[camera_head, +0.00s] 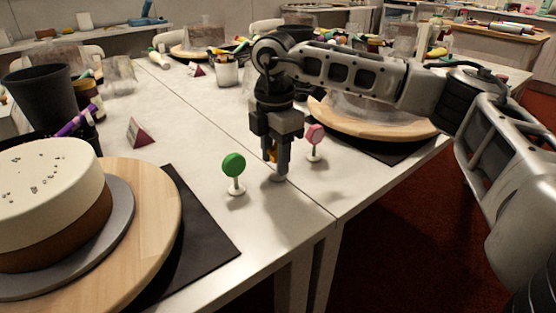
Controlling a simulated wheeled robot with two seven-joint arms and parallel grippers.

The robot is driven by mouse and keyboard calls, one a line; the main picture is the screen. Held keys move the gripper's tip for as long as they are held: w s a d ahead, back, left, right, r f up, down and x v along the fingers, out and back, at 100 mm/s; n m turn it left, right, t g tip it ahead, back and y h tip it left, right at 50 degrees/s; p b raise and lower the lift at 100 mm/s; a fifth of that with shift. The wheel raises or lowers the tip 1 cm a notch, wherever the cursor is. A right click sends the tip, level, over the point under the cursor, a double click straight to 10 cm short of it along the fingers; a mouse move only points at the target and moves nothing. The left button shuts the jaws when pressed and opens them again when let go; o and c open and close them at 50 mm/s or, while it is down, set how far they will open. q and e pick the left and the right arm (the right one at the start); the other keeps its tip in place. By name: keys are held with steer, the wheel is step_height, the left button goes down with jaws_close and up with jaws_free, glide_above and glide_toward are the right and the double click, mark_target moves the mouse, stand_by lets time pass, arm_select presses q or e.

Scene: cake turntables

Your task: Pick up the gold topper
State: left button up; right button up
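My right gripper (276,162) points straight down near the table's front edge, between the green topper and the pink topper. A small part of the gold topper (268,156) shows at its fingers, which hide most of it. A pale round base (279,177) shows below the fingertips, at the tabletop. I cannot tell whether the fingers are closed on the gold topper or only around it. The green topper (234,167) stands upright to the left. The pink topper (315,137) stands upright to the right and a little behind. My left gripper is out of view.
A cake (50,200) sits on a wooden turntable (158,205) over a black mat (205,235) at left. Another wooden turntable (350,124) lies behind my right arm. A small dark red sign (141,133) and a cup (227,71) stand farther back.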

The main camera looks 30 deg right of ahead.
jaws_close()
steer(key=shift+r, duration=0.1)
